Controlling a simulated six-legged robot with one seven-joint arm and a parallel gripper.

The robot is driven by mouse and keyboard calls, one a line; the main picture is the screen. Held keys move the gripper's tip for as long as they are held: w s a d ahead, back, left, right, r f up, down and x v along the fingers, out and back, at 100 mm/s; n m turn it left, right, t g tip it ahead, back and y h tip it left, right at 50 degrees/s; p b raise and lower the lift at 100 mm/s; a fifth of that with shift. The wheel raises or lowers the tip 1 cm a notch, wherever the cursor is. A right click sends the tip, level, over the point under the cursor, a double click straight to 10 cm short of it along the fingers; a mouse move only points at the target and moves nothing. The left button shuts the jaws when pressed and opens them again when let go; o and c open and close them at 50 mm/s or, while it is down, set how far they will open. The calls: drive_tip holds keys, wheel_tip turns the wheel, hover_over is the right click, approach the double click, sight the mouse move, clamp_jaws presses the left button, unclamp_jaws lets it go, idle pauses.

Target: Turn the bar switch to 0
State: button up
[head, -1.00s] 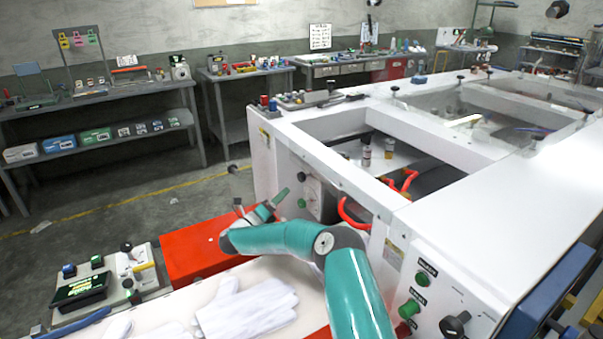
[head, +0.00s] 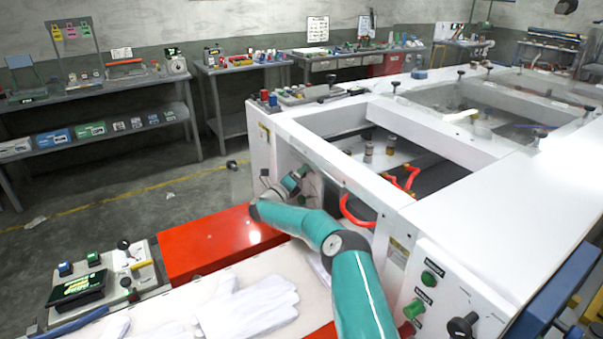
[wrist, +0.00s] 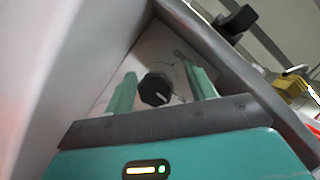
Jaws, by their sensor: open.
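In the wrist view a black knob (wrist: 155,90), apparently the bar switch, sits on a pale plate on the machine's side. A light mark shows at its lower right edge; I cannot read any 0 label. My gripper (wrist: 160,74) is open, with one teal finger on each side of the knob. I cannot tell whether either finger touches it. In the head view my gripper (head: 298,179) is at the side panel of the white machine (head: 265,150) and mostly hides the knob and its plate.
A red box (head: 215,245) lies below my arm. White gloves (head: 245,305) lie on the pale surface in front. Green buttons (head: 432,278) and another black knob (head: 462,325) are on the near panel. Red hoses (head: 350,212) are close to my arm.

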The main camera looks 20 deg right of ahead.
drive_tip(key=shift+w+a+f, duration=0.1)
drive_tip(key=shift+w+f, duration=0.2)
drive_tip(key=shift+f, duration=0.05)
drive_tip(key=shift+s+r, duration=0.2)
drive_tip(key=shift+c, duration=0.2)
drive_tip(key=shift+s+r, duration=0.1)
drive_tip(key=c, duration=0.4)
drive_tip(key=shift+w+f, duration=0.2)
drive_tip(key=c, duration=0.3)
drive_tip(key=shift+c, duration=1.1)
